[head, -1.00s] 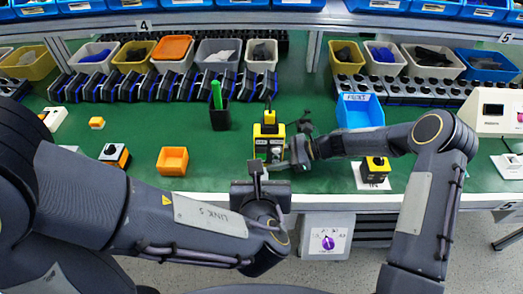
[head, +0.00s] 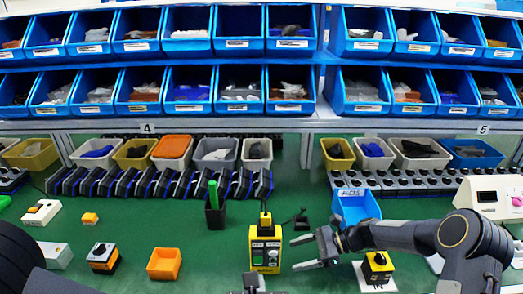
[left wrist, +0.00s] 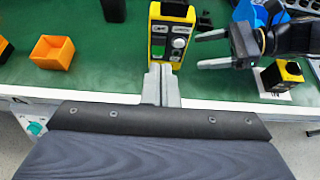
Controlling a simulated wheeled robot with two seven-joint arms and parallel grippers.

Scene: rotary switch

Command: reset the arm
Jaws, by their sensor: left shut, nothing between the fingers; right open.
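A yellow and black switch box (head: 265,250) stands upright near the front of the green table, with labels and a knob on its face. It also shows in the left wrist view (left wrist: 172,34). My right gripper (head: 294,254) is open and empty just right of the box, its fingers pointing left toward it without touching. It shows in the left wrist view too (left wrist: 199,51). My left gripper (left wrist: 161,86) is shut and empty, in front of the box's lower part. In the head view only its top shows at the bottom edge.
An orange bin (head: 164,264), a black holder with a green stick (head: 215,215) and an orange-black switch (head: 103,257) are left of the box. A small yellow-black block (head: 378,265) sits on a white card right of it. A blue bin (head: 356,205) stands behind my right gripper.

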